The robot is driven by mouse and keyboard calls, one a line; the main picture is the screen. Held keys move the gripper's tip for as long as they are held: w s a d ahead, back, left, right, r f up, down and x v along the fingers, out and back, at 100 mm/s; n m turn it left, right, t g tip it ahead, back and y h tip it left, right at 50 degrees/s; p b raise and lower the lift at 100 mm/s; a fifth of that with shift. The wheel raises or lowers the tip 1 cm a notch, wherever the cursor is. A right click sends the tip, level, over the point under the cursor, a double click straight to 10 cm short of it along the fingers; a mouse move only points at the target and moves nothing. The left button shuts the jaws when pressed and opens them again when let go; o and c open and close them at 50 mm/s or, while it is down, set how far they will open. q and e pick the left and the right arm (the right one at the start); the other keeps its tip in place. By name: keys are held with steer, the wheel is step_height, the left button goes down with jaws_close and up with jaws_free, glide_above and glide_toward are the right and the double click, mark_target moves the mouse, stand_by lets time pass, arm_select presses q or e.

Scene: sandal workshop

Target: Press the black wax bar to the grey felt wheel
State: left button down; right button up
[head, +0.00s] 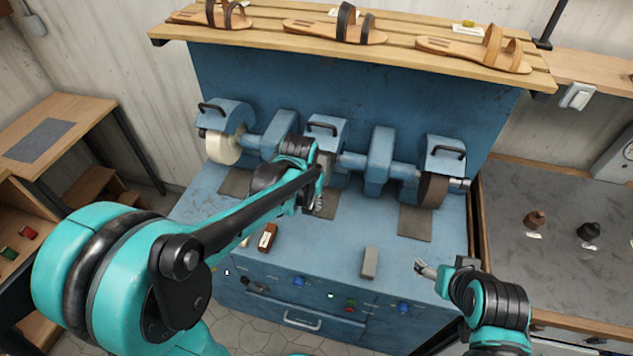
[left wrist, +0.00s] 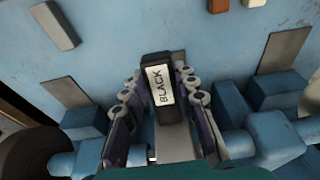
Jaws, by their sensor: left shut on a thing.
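In the left wrist view, the black wax bar (left wrist: 155,70) with a white "BLACK" label stands between the fingers of my left gripper (left wrist: 160,100), which is shut on it. A grey surface (left wrist: 178,140) shows beside and below the bar; it looks like the grey felt wheel, but I cannot tell whether they touch. In the head view, my left gripper (head: 318,200) is at the middle wheel of the blue machine (head: 378,165), and the arm hides most of that wheel and the bar.
A cream wheel (head: 222,147) is at the left and a dark brown wheel (head: 433,188) at the right. A brown bar (head: 268,237) and a grey bar (head: 369,263) lie along the bench front. A sandal shelf (head: 400,50) runs above.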

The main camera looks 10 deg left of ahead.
stand_by(0.5)
arm_select(q)
steer(key=s+f, duration=0.1)
steer(key=s, duration=0.6)
steer(key=shift+f, duration=0.35)
steer(key=shift+a, duration=0.1)
steer(key=b+x, duration=0.2)
steer(key=x, duration=0.2)
steer(key=a+b+x, duration=0.1)
steer(key=x, duration=0.3)
steer(key=a+b+x, duration=0.1)
steer(key=b+x, duration=0.1)
steer(key=x, duration=0.2)
steer(key=shift+a+f+b, duration=0.25)
steer(key=shift+f+b, duration=0.05)
steer(key=shift+s, duration=0.1)
steer(key=shift+r, duration=0.1)
